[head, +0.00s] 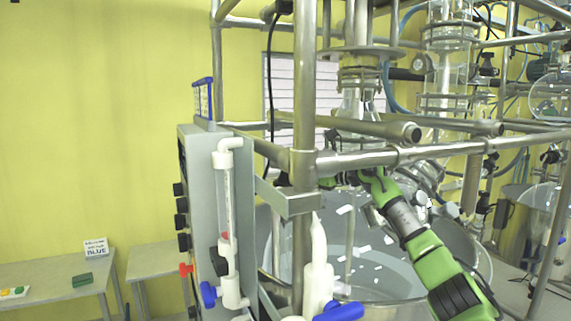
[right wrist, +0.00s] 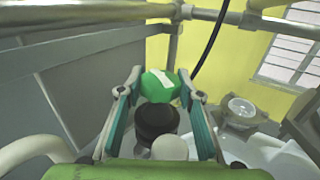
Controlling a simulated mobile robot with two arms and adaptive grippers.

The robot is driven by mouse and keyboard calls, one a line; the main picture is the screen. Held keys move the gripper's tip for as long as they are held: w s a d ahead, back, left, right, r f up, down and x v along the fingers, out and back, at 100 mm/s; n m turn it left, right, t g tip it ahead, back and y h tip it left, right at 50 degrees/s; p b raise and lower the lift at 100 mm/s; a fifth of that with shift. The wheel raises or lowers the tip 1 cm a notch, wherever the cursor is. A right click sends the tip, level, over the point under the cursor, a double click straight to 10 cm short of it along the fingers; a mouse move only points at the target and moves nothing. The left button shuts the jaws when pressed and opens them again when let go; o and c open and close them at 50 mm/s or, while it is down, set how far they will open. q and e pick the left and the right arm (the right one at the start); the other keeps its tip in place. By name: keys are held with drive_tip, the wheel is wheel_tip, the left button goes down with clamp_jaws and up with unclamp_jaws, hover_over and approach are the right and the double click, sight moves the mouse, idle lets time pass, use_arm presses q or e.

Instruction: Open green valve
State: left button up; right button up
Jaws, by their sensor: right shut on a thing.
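The green valve handle (right wrist: 160,86), with a white mark on top, sits between the fingertips of my right gripper (right wrist: 166,95) in the right wrist view. Both fingers press in on its sides, one on the left and one on the right. A black round part (right wrist: 157,120) and a pale rounded part (right wrist: 170,147) show between the fingers, nearer the camera. In the head view my green right arm reaches in from the right to behind the steel frame. The gripper there is mostly hidden by pipes, and I cannot make out the handle clearly. My left gripper is not in view.
Steel frame pipes (head: 304,90) stand close in front of the arm. A grey panel (head: 200,160) carries a flow tube and blue (head: 208,294), red and black knobs. Another blue handle (head: 340,311) is at the bottom. A large vessel (head: 375,270) lies below the arm.

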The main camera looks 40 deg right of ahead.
drive_tip(key=shift+f, duration=0.2)
drive_tip(key=o, duration=1.1)
drive_tip(key=shift+w+r, duration=0.1)
drive_tip(key=shift+m+h, duration=0.3)
drive_tip(key=shift+h, duration=0.2)
drive_tip(key=shift+a+m+h, duration=0.1)
drive_tip(key=shift+m+h, duration=0.7)
drive_tip(key=shift+h, duration=0.4)
drive_tip(key=shift+h, duration=0.3)
drive_tip(key=shift+a+m+h, duration=0.1)
drive_tip(key=shift+m+h, duration=0.6)
drive_tip(key=shift+h, duration=0.1)
